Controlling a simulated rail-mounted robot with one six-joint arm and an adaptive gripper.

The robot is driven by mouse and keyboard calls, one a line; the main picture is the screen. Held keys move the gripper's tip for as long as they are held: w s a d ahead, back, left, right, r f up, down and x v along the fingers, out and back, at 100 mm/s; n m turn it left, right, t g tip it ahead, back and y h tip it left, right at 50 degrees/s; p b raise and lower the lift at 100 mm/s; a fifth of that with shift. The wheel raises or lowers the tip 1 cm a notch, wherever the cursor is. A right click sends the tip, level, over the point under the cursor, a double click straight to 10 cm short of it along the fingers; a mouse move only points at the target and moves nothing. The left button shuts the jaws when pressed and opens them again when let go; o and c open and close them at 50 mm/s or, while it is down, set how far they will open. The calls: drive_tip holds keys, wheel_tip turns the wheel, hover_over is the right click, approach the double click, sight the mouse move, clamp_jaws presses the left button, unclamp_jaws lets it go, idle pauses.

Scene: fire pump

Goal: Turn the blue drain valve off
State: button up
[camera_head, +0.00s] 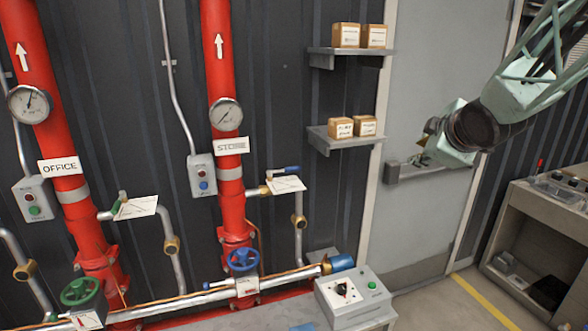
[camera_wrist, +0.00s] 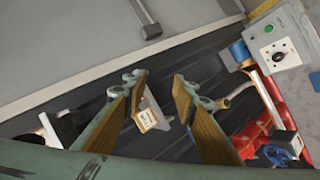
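A small lever valve with a blue handle (camera_head: 285,170) sits on a brass-ended branch of the STORE red pipe (camera_head: 228,205). Its lever lies roughly level, pointing right, above a white tag (camera_head: 286,184). A blue handwheel (camera_head: 243,260) is lower, in front of the same pipe; it also shows in the wrist view (camera_wrist: 278,153). I cannot make out the blue lever clearly in the wrist view. My gripper (camera_wrist: 158,80) is open and empty, its fingers well apart. In the head view my arm is at upper right, by the grey door, well away from the valves; the fingertips cannot be made out there.
Two wall shelves with small boxes (camera_head: 345,35) (camera_head: 340,128) are between the pipes and the door (camera_head: 425,150). A grey control box (camera_head: 353,298) stands at the lower middle. The OFFICE pipe (camera_head: 75,215) has a green handwheel (camera_head: 80,292). A workbench (camera_head: 540,235) is at right.

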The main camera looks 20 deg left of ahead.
drive_tip(key=w+a+f+n+y+p, duration=0.1)
drive_tip(key=w+a+f+n+y, duration=0.15)
drive_tip(key=w+a, duration=0.45)
drive_tip(key=n+g+y+p, duration=0.35)
drive_tip(key=n+y, duration=0.45)
drive_tip(key=n, duration=0.3)
approach(295, 169)
drive_tip(key=shift+w+g+v, duration=0.1)
drive_tip(key=shift+g+v, duration=0.05)
drive_tip(key=shift+v, duration=0.55)
drive_tip(key=shift+w+g+v, duration=0.1)
drive_tip(key=shift+w+v, duration=0.05)
drive_tip(key=shift+v, duration=0.5)
drive_tip(key=shift+d, duration=0.15)
drive_tip(key=shift+p+x, duration=0.6)
drive_tip(key=shift+x, duration=6.25)
drive_tip(key=shift+r, duration=0.1)
